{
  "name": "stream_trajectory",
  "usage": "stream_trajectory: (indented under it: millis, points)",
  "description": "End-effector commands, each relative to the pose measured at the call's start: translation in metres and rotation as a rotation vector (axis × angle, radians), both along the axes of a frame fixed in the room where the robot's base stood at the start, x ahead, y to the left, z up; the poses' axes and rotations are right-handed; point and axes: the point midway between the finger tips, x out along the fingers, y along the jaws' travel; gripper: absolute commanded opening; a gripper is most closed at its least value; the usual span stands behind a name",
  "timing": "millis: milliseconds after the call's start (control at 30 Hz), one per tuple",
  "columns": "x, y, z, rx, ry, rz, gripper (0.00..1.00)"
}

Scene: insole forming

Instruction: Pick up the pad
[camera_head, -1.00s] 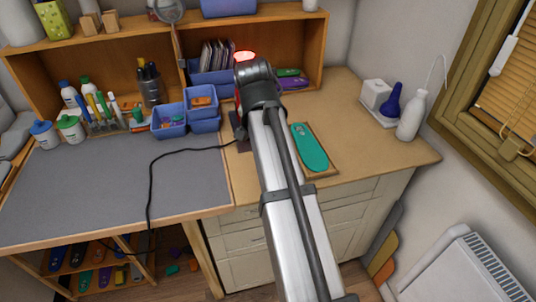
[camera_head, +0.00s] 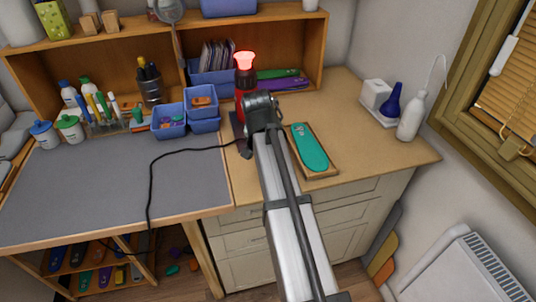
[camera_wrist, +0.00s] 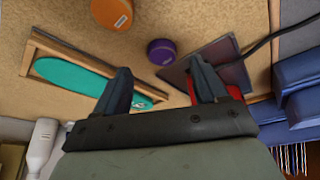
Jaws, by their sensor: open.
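My gripper (camera_wrist: 158,66) is open and empty above the wooden desk top, its two dark fingers spread. A purple round piece (camera_wrist: 161,51) shows between and just beyond the fingertips, and an orange round piece (camera_wrist: 112,14) with a small label is farther off. I cannot tell which thing is the pad. In the head view my arm hides both round pieces. A teal insole (camera_head: 308,146) lies in a shallow wooden tray (camera_head: 322,174) right of my arm. It also shows left of the fingers in the wrist view (camera_wrist: 72,76), partly covered by the left finger.
A red device with a lit lamp (camera_head: 244,62) stands behind my gripper, near a dark corded plate (camera_wrist: 222,50). Blue bins (camera_head: 201,103) stand to its left. A white bottle (camera_head: 410,118) stands at the right.

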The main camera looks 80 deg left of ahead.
Motion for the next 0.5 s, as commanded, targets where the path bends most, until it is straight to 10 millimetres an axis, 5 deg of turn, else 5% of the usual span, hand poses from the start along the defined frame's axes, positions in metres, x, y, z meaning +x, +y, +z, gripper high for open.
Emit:
stream_trajectory:
  millis: [233, 500]
  points:
    - [0.003, 0.013, -0.030, -0.002, 0.000, 0.000, 0.71]
    - [0.005, 0.015, -0.037, 0.001, -0.001, 0.000, 0.71]
